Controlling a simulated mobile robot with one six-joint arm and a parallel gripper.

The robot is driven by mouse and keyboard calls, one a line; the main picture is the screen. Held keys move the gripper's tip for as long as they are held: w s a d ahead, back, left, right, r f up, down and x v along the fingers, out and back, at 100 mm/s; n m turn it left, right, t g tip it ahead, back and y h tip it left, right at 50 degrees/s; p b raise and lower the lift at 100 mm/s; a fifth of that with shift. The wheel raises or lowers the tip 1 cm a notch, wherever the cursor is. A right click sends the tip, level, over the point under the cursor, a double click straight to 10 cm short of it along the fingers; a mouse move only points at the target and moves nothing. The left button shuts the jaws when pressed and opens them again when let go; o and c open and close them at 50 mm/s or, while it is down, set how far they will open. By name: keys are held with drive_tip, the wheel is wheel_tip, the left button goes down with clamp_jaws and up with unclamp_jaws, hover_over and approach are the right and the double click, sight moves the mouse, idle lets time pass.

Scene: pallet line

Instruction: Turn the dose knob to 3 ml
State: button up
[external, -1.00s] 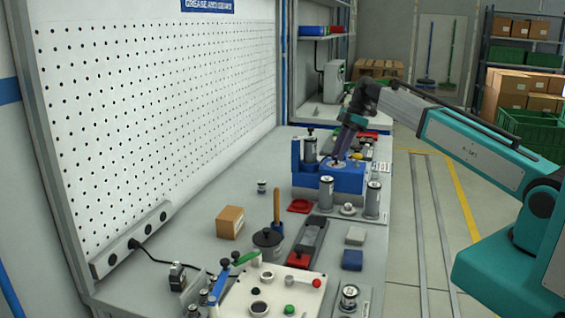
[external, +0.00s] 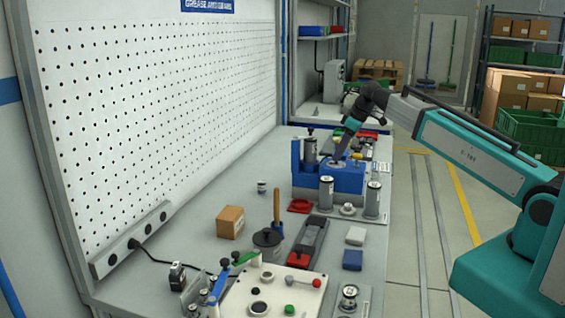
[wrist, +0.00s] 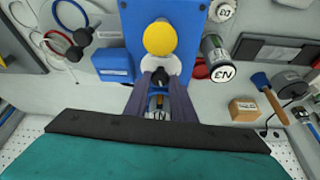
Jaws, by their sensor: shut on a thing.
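The blue dosing unit (external: 346,181) stands on the bench, and its blue body also shows in the wrist view (wrist: 190,14). A dark dose knob (wrist: 160,76) sits on a pale round dial on it, below a large yellow round cap (wrist: 159,38). My gripper (wrist: 161,84) is shut on the dark knob, with a finger on each side. In the external view my gripper (external: 337,158) reaches down onto the top of the unit. The fingers partly hide the knob and dial, and I cannot read the setting.
Silver canisters (external: 326,191) stand close in front of the unit, with a red dish (external: 300,206) beside them. A cardboard box (external: 230,222), a dark pot (external: 267,241) and a white panel (external: 272,293) are nearer. A pegboard wall (external: 150,110) bounds the left.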

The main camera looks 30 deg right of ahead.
drive_tip(key=m, duration=0.1)
drive_tip(key=m+h, duration=0.1)
drive_tip(key=m, duration=0.2)
drive_tip(key=shift+s+a+m+t+h, duration=0.1)
drive_tip(key=shift+a+m+t+h, duration=0.15)
drive_tip(key=shift+m+t+h, duration=0.05)
drive_tip(key=shift+m+h, duration=0.6)
drive_tip(key=shift+m, duration=0.8)
drive_tip(key=o, duration=1.1)
drive_tip(key=shift+c, duration=0.2)
drive_tip(key=shift+r, duration=0.15)
drive_tip(key=b+v, duration=0.2)
drive_tip(key=v, duration=1.1)
drive_tip(key=shift+s+r+b, duration=0.2)
drive_tip(key=shift+s+b, duration=0.1)
drive_tip(key=shift+b, duration=0.05)
